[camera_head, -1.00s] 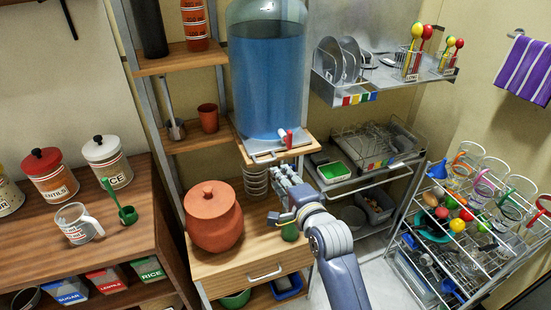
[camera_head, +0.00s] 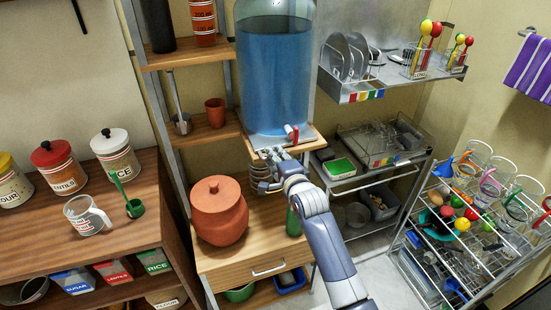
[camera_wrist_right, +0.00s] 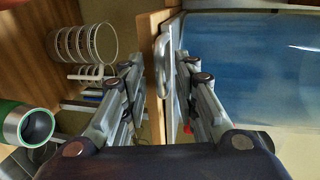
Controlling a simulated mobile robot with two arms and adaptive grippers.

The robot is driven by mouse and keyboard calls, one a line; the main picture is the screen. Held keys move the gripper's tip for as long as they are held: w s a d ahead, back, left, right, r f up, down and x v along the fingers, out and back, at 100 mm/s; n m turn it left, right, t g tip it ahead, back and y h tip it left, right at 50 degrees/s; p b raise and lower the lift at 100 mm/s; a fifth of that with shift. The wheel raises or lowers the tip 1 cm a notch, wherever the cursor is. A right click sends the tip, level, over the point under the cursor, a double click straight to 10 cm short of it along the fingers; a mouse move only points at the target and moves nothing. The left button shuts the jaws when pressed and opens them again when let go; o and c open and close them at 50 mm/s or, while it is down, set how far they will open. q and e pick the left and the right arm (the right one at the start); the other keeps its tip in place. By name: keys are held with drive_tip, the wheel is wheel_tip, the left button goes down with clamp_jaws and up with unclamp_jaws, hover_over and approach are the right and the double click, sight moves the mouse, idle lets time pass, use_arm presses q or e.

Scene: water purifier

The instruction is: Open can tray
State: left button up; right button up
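The blue water can (camera_head: 272,75) stands on a shelf at top centre in the head view. The metal can tray (camera_head: 275,141) lies beneath it, its front edge at the shelf's front. In the right wrist view, the tray's grey handle (camera_wrist_right: 161,55) shows beside the wooden shelf edge. My right gripper (camera_head: 263,172) is just below and in front of the tray. In the wrist view, my right gripper (camera_wrist_right: 160,75) is open, with its fingers apart on either side of the handle and tray edge; I cannot tell whether they touch. My left gripper is out of view.
A red tap (camera_head: 291,132) sticks out at the can's base. A brown clay pot (camera_head: 218,211) and a green bottle (camera_head: 293,222) stand on the cabinet below. A wire rack of glasses (camera_head: 470,225) is on the right. A wooden counter (camera_head: 130,238) is at left.

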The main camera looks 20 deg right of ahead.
drive_tip(key=shift+c, duration=0.6)
clamp_jaws()
drive_tip(key=shift+s, duration=0.1)
drive_tip(key=f+p+v, duration=0.2)
drive_tip(key=p+v, duration=0.3)
drive_tip(key=v, duration=0.3)
drive_tip(key=shift+s+f, duration=0.2)
drive_tip(key=shift+s, duration=0.25)
